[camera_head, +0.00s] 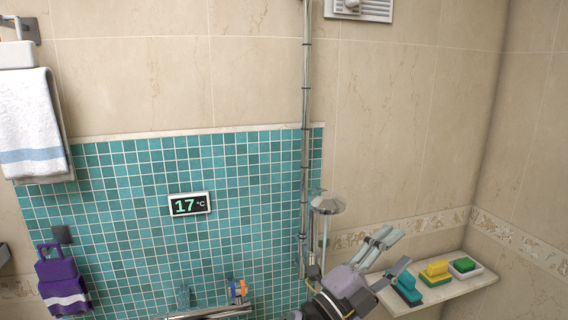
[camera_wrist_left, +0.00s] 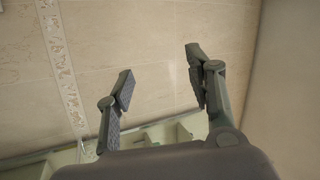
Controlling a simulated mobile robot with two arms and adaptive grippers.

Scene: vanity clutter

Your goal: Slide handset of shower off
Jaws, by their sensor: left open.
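The shower handset (camera_head: 327,204) is silver with a round head. It hangs upright at the lower part of the vertical chrome shower rail (camera_head: 305,110), and its thin handle runs down behind my gripper's wrist. My left gripper (camera_head: 393,252) comes in from the bottom, right of the handset and apart from it. Its two fingers are spread and hold nothing. In the left wrist view the open fingers (camera_wrist_left: 160,86) face the bare beige wall, and the handset does not show. My right gripper is not in view.
A shelf (camera_head: 453,291) at the lower right, close to my left gripper, holds a blue sponge (camera_head: 407,287), a yellow sponge (camera_head: 436,271) and a green one (camera_head: 465,265). A temperature display (camera_head: 189,204) is on the teal tiles.

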